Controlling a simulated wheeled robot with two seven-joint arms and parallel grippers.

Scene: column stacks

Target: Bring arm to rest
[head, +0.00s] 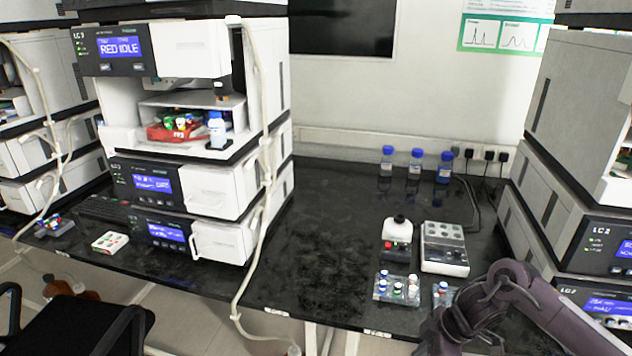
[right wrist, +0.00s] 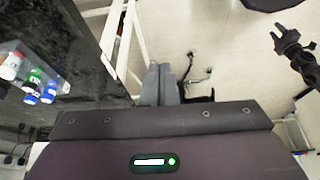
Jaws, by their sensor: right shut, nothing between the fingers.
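My right arm (head: 490,310) bends across the lower right of the head view, over the front edge of the black bench. Its gripper is outside that view. In the right wrist view my right gripper (right wrist: 160,84) has its two grey fingers together, with nothing between them. Below the fingers I see floor and part of the bench's white frame. The gripper is apart from the vial rack (right wrist: 32,78) at the left of that view. My left arm and gripper do not show in the head view.
The bench (head: 310,250) holds a vial rack (head: 396,288), a small mixer (head: 397,240), a white block device (head: 445,248) and blue-capped bottles (head: 415,163). Instrument stacks stand left (head: 215,190) and right (head: 555,215). A hanging tube (head: 258,200) runs down the left stack. The bench middle is clear.

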